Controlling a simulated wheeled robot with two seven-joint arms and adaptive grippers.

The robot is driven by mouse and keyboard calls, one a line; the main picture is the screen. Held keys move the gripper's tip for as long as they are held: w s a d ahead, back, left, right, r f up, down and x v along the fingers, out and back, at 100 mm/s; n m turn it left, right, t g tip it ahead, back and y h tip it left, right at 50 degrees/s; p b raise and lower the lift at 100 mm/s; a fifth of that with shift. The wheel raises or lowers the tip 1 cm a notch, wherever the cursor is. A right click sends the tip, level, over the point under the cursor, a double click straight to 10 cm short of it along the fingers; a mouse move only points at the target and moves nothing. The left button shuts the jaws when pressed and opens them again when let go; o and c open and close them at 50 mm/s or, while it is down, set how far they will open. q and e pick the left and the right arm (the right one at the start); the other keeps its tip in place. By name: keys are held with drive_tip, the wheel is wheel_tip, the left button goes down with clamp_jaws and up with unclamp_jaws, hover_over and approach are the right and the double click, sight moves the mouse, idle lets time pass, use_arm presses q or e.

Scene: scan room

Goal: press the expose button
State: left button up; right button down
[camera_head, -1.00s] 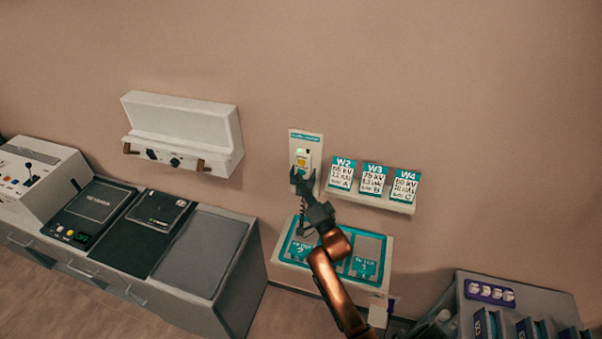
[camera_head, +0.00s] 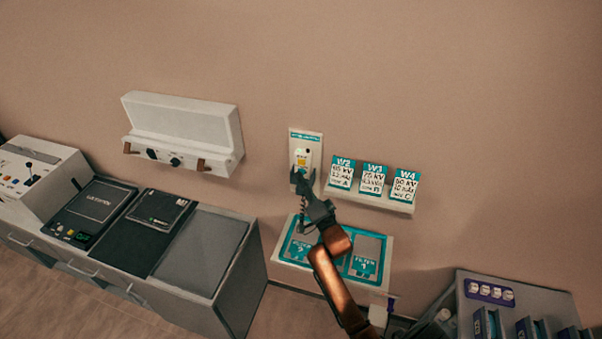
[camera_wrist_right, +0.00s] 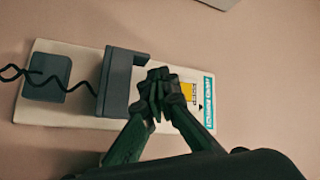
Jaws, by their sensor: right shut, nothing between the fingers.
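A pale upright panel (camera_head: 313,146) with a teal strip is fixed to the wall. It bears a small yellow-orange square (camera_head: 302,160), which I take as the expose button; its lettering is too small to read. The square also shows in the right wrist view (camera_wrist_right: 189,91), partly behind the fingers. My right gripper (camera_head: 303,178) is in front of the panel, just below the square in the head view. In the wrist view its fingertips (camera_wrist_right: 160,86) meet, empty, beside a dark grey bracket (camera_wrist_right: 119,82). Whether they touch the panel I cannot tell. My left gripper is out of view.
A ledge (camera_head: 372,203) with three cards is right of the panel. Below is a cabinet top with teal-framed filter places (camera_head: 386,262). A white wall box (camera_head: 180,125) and a grey counter (camera_head: 207,252) are left. A dark wavy cord (camera_wrist_right: 82,86) crosses the panel.

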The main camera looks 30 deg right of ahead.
drive_tip(key=shift+w+d, duration=0.1)
drive_tip(key=shift+d, duration=0.05)
idle(0.5)
drive_tip(key=shift+s+a+p, duration=0.55)
drive_tip(key=shift+s+a, duration=0.05)
drive_tip(key=shift+a, duration=0.1)
drive_tip(key=s+a+p, duration=0.2)
drive_tip(key=s+a, duration=0.1)
drive_tip(key=shift+s+a, duration=0.1)
drive_tip(key=shift+a, duration=0.3)
idle(1.5)
